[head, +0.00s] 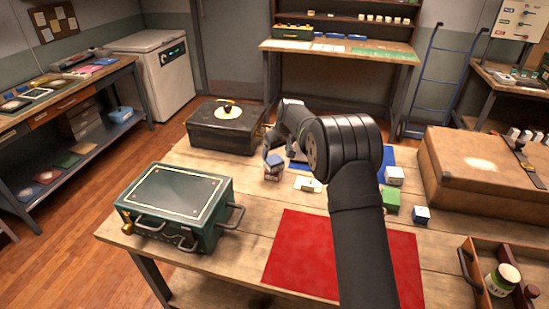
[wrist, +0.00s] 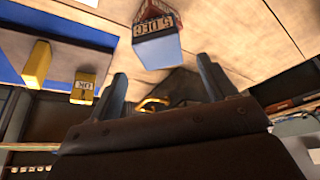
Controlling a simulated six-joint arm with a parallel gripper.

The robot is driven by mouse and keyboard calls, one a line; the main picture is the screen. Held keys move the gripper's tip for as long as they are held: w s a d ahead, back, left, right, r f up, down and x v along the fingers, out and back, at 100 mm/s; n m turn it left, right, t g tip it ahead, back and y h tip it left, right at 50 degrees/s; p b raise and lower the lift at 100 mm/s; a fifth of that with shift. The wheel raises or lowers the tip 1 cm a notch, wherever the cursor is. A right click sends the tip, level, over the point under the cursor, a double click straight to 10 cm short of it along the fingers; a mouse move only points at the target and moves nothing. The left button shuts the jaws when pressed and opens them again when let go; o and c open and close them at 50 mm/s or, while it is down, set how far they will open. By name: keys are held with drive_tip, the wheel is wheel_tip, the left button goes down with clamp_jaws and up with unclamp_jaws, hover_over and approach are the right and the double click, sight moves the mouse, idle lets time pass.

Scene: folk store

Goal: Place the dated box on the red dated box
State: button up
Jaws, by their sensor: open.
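A blue-topped dated box (head: 274,160) stands on the table in the head view, with a red and white box (head: 273,174) directly under it. In the wrist view, which looks upside down, the blue box (wrist: 158,48) carries a pale date label, and the red patterned box (wrist: 152,10) shows against its far end. The two look stacked and touching; exact alignment is hard to tell. My gripper (wrist: 163,84) is open, its fingers apart and empty, with the blue box just beyond the fingertips. In the head view my arm partly hides the gripper.
A red mat (head: 300,255) lies in front. A green case (head: 180,200) stands left, a dark case (head: 224,128) behind and a brown suitcase (head: 480,170) right.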

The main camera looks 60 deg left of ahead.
sight(274, 159)
drive_tip(key=v, duration=0.5)
drive_tip(key=shift+d+r, duration=0.1)
drive_tip(key=shift+r, duration=0.15)
drive_tip(key=x, duration=1.2)
drive_tip(key=shift+f, duration=0.25)
drive_tip(key=shift+r, duration=1.45)
drive_tip(key=shift+f, duration=0.1)
